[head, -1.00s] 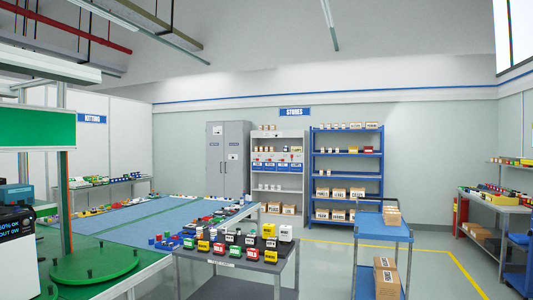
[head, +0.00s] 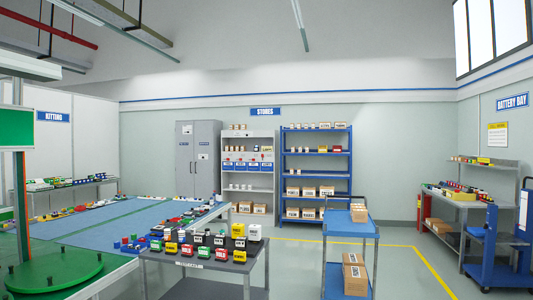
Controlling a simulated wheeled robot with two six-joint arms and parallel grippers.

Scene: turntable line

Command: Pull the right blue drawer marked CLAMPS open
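A row of small blue drawers (head: 247,166) with white labels sits in the grey shelf unit (head: 262,144) under the STORES sign, at the far wall. The labels are too small to read, so I cannot tell which drawer is marked CLAMPS. The drawers look shut. Neither of my grippers shows in the head view.
A dark table (head: 189,276) with several coloured blocks stands in front, with a blue trolley (head: 349,229) carrying boxes to its right. A green turntable (head: 55,271) is at the lower left. A blue cart (head: 497,250) stands at right. Open floor (head: 399,270) lies between trolley and cart.

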